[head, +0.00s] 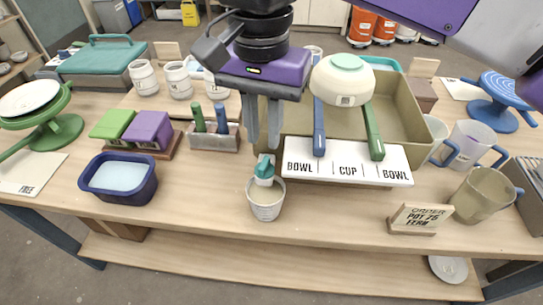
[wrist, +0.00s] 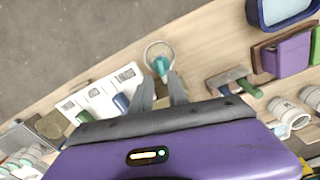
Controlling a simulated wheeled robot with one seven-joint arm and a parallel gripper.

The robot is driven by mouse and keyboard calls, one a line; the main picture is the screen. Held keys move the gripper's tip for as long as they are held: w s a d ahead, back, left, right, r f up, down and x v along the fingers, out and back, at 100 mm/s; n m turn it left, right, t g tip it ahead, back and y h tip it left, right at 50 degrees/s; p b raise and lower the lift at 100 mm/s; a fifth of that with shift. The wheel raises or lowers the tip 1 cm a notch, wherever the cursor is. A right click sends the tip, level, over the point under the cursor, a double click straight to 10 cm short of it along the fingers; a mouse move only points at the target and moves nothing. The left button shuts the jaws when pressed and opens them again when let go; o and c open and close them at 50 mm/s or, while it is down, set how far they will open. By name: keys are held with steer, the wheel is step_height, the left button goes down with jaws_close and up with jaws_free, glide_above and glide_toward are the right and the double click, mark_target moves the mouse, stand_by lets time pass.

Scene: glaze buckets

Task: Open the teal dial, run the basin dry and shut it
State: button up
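The teal dial (head: 265,168) sits on a small white tap-like fitting at the table's front edge, just above a pale speckled cup (head: 266,205). In the wrist view, the dial (wrist: 161,65) shows against the mouth of the cup (wrist: 157,48). My gripper (head: 264,146) points down with its fingers apart and empty, a little above the dial. A tan rectangular basin (head: 400,112) stands behind the label board; my gripper and the spatulas hide part of it, and I cannot tell its liquid level.
A white bowl (head: 343,82) rests over blue and green handles behind the BOWL/CUP/BOWL board (head: 345,163). A dark blue tub (head: 120,178) with a pale blue inside stands at left. A holder (head: 213,137) with green and blue handles is nearby. Mugs (head: 481,194) stand at right.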

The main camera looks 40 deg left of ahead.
mark_target(263, 164)
step_height(263, 164, down, 7)
steer(key=shift+a+r, duration=0.1)
steer(key=shift+c, duration=0.4)
jaws_close()
